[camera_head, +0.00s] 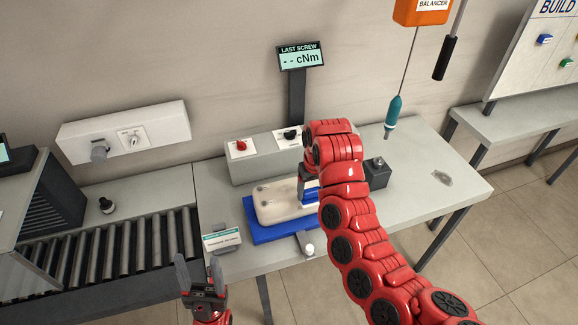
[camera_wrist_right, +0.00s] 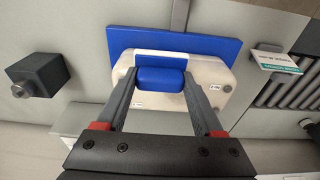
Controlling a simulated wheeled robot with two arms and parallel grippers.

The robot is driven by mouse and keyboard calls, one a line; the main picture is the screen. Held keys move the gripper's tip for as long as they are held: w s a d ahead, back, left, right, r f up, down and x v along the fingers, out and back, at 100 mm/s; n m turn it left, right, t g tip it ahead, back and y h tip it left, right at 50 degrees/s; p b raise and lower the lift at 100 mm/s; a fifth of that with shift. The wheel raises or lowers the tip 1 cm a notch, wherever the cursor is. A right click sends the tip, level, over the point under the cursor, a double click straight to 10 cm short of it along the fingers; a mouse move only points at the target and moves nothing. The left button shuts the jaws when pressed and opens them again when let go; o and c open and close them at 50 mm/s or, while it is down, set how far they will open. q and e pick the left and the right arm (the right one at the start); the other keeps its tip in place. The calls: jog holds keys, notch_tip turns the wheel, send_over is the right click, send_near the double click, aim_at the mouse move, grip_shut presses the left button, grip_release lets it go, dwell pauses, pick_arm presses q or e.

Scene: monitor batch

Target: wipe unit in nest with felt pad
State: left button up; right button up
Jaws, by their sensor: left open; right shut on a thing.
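The unit (camera_head: 275,207) is a cream-white rounded casing with small dark screw spots. It lies flat in the blue nest (camera_head: 262,237) on the bench, and also shows in the right wrist view (camera_wrist_right: 150,98). My right gripper (camera_head: 306,190) is over the right part of the unit, shut on the blue felt pad (camera_head: 311,196). In the right wrist view the pad's rounded grip (camera_wrist_right: 161,80) sits between the fingers. The pad appears to be on or just above the unit's top; its underside is hidden. My left gripper (camera_head: 199,270) is open and empty before the bench's front left.
Behind the nest is a grey box (camera_head: 262,165) with a red knob and a display post (camera_head: 297,95). A dark block (camera_head: 376,174) stands right of the nest. A teal driver (camera_head: 393,112) hangs from a cord. A small sign (camera_head: 221,239) stands front left. The bench's right end is mostly clear.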

jog(key=w+a+r+p, duration=0.4)
jog(key=a+r, duration=0.1)
jog(key=a, duration=0.1)
jog(key=shift+a+f, duration=0.2)
jog(key=shift+f, duration=2.95)
jog(key=shift+s, duration=0.1)
jog(key=shift+f+b, duration=0.55)
jog(key=shift+f, duration=0.05)
